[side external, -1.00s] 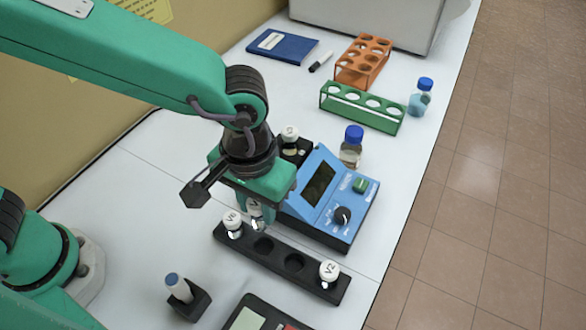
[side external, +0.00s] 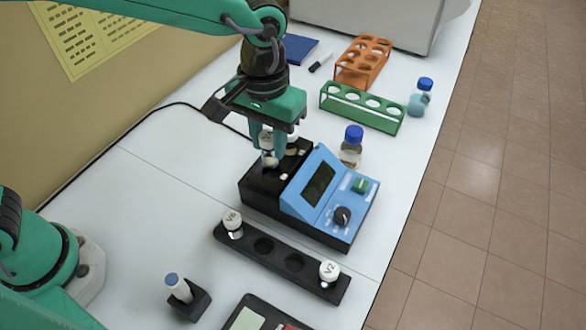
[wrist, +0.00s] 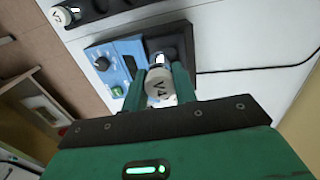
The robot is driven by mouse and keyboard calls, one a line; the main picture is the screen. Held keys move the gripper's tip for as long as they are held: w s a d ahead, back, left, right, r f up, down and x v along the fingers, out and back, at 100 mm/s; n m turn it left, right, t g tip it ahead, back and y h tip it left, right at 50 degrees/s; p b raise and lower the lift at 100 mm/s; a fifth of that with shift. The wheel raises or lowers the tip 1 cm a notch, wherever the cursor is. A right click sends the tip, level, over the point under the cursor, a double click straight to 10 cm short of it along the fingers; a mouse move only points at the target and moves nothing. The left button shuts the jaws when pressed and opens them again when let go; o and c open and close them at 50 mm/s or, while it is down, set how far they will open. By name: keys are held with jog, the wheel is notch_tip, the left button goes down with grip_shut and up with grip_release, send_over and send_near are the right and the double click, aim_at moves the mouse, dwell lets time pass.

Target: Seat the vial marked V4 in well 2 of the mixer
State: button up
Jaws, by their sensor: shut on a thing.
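In the side view the held vial (side external: 269,158) hangs upright over the black well block (side external: 262,188) of the blue mixer (side external: 335,192). Its lower end appears above the block, but the exact gap is hard to judge. Another white-capped vial (side external: 292,142) stands at the block's far end, partly behind my gripper. The well under the held vial is hidden, and no well numbers are readable.
A black rack (side external: 279,266) in front of the mixer holds vial V6 (side external: 233,225) at left and V2 (side external: 329,272) at right, with empty holes between. A blue-capped bottle (side external: 351,152) stands behind the mixer. A green rack (side external: 362,110) is farther back.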

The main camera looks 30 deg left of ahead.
jog(key=shift+w+a+r, duration=0.25)
jog(key=shift+w+a, duration=0.1)
jog(key=shift+w, duration=0.2)
jog(key=shift+w+a+r, duration=0.2)
jog(key=shift+w+a, duration=0.1)
jog(key=shift+w, duration=0.2)
jog(key=shift+f, duration=0.15)
jog(key=shift+f, duration=2.5)
jog(key=shift+f, duration=1.25)
dwell(0.4)
jog(key=o, duration=1.4)
